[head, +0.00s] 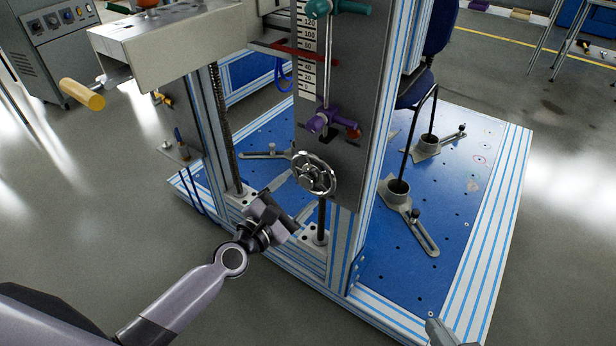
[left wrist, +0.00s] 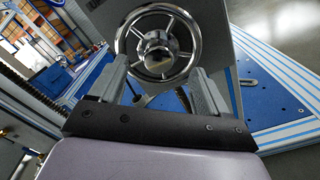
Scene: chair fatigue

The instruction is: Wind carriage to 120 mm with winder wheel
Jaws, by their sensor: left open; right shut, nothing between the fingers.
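The winder wheel (head: 315,174) is a silver spoked handwheel on the grey upright panel. In the left wrist view the wheel (left wrist: 158,12) shows face-on beyond the fingertips. My left gripper (head: 294,211) is open, below and left of the wheel; its two fingers (left wrist: 158,70) point at the wheel's lower part, and contact cannot be told. A grey box-like body (head: 180,48), apparently the carriage, stands at upper left. A red pointer (head: 285,48) reaches the white scale (head: 307,75) below the 100 mark; its exact reading is unclear. My right gripper (head: 440,331) shows only its tip at the bottom edge.
A purple clamp (head: 322,118) and a teal one (head: 336,7) sit on the panel above the wheel. The blue base plate (head: 450,190) carries slotted feet (head: 410,210). Grey floor lies open at left.

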